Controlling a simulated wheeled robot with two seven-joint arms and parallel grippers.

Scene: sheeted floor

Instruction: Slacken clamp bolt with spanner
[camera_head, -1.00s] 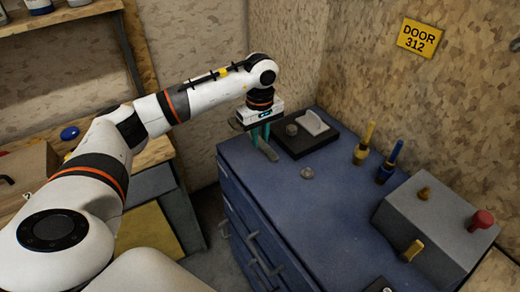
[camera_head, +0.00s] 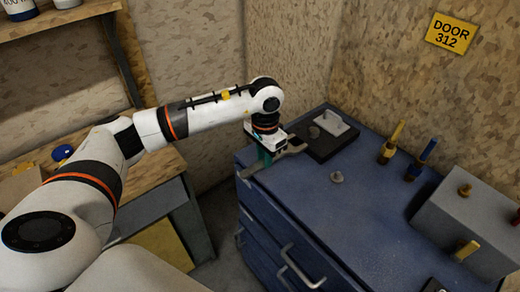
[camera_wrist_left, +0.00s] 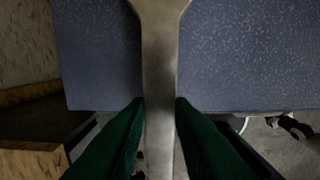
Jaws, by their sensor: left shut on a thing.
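My left gripper (camera_head: 265,158) is shut on a grey metal spanner (camera_head: 290,150) at the cabinet's near-left corner. In the left wrist view, the green fingers (camera_wrist_left: 160,125) press on both sides of the spanner's handle (camera_wrist_left: 160,75), and its widening head runs out of the top of the frame. In the head view, the head end points right, towards a black base plate (camera_head: 330,148). On that plate are a grey round bolt-like piece (camera_head: 314,131) and a pale block (camera_head: 332,122). I cannot tell whether the spanner touches the plate. My right gripper is out of view.
The blue cabinet top (camera_head: 310,205) has free room in the middle. A yellow-handled tool (camera_head: 391,142), a blue-handled tool (camera_head: 421,160) and a grey box (camera_head: 470,220) stand at the right. Walls close off the back.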

